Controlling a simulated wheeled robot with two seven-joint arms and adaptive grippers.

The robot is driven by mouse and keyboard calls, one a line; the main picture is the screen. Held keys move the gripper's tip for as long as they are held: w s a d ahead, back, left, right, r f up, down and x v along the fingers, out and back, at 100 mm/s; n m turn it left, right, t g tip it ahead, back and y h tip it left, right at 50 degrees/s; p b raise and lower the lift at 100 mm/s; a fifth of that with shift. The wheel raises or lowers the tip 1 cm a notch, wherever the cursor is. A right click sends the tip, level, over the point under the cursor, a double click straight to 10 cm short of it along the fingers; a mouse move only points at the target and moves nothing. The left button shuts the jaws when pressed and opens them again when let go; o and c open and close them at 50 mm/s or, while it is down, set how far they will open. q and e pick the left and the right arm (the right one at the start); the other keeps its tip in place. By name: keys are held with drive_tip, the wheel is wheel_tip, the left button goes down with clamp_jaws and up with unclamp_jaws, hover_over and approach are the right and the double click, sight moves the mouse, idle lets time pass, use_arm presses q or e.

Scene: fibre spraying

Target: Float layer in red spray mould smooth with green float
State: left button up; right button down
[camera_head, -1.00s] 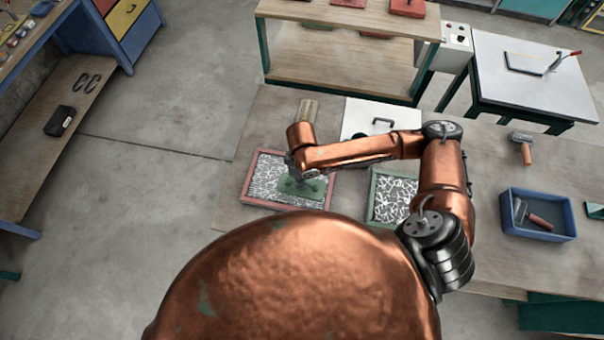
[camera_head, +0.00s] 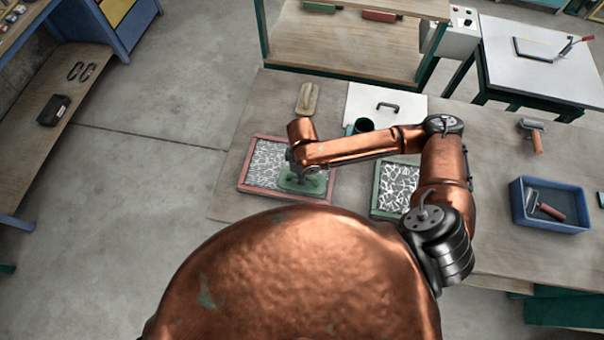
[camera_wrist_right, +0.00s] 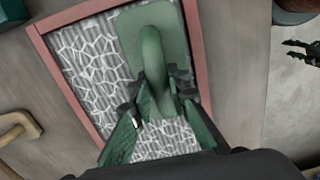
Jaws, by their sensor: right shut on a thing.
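The red spray mould (camera_head: 270,195) lies on the workbench and holds a grey layer with a white web of fibres. My right gripper (camera_head: 302,168) is shut on the handle of the green float (camera_head: 291,185). The float rests over the layer in the right, near part of the mould. In the right wrist view, the gripper (camera_wrist_right: 156,98) grips the handle, and the float (camera_wrist_right: 125,28) lies close to one side of the red rim (camera_wrist_right: 62,85). The layer under the float is hidden. My left gripper is not in view.
A green mould (camera_head: 375,200) with white fibres stands to the right, partly behind my arm. A wooden float (camera_head: 307,97), a white board with a black handle (camera_head: 410,92) and a dark green pot (camera_head: 363,125) are behind. A blue tray (camera_head: 550,224) holds a roller.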

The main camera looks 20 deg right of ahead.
drive_tip(key=shift+f, duration=0.5)
drive_tip(key=shift+f, duration=0.15)
drive_tip(key=shift+a, duration=0.15)
